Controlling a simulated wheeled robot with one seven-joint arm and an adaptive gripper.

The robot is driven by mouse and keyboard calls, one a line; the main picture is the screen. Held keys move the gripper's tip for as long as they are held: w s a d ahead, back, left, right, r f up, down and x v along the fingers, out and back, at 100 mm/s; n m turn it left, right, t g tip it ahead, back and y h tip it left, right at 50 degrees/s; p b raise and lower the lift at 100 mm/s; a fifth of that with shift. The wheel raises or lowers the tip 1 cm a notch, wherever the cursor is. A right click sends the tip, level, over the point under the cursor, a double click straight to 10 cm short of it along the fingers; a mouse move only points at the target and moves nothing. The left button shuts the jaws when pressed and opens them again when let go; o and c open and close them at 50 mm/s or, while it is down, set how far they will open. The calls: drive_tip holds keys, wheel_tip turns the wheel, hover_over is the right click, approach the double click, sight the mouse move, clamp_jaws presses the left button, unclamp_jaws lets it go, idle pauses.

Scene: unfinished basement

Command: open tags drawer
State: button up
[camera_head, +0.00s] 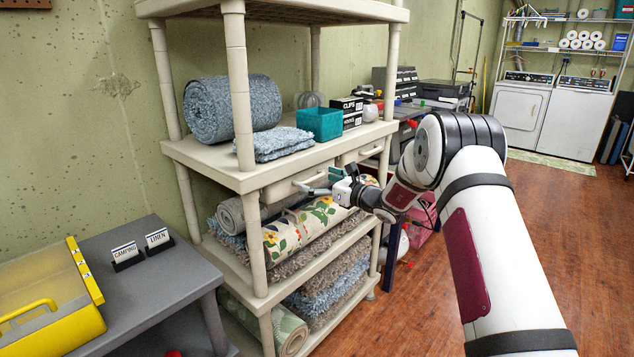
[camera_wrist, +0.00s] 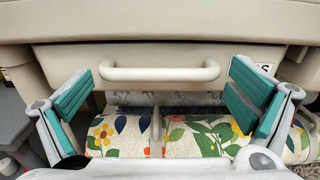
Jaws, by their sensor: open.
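A beige drawer (camera_wrist: 70,58) sits under the middle shelf in the wrist view, with a thick bar handle (camera_wrist: 160,73) on its front. The drawer looks shut. A white label (camera_wrist: 314,76) shows at the right edge, cut off, with only an "S" readable. In the head view the same drawer (camera_head: 280,190) is the left one of two under the shelf. My gripper (camera_head: 322,183) is in front of it. In the wrist view my gripper (camera_wrist: 163,95) is open, its green pads on either side of the handle, apart from it.
A second drawer (camera_head: 362,150) is to the right under the shelf. A rolled floral rug (camera_head: 300,230) lies just below the drawer. The beige shelf edge (camera_head: 270,178) is above. A grey table (camera_head: 160,285) stands at left; wood floor (camera_head: 400,300) is open at right.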

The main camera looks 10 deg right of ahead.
drive_tip(key=shift+w+a, duration=0.1)
drive_tip(key=shift+r, duration=0.1)
drive_tip(key=c, duration=1.5)
drive_tip(key=p+v, duration=0.5)
drive_tip(key=v, duration=1.7)
drive_tip(key=shift+d+r, duration=0.1)
drive_tip(key=shift+d, duration=0.2)
drive_tip(key=shift+c, duration=0.2)
drive_tip(key=o, duration=1.5)
drive_tip(key=shift+o, duration=0.2)
drive_tip(key=shift+d, duration=0.1)
drive_tip(key=v, duration=1.2)
drive_tip(key=shift+a, duration=0.3)
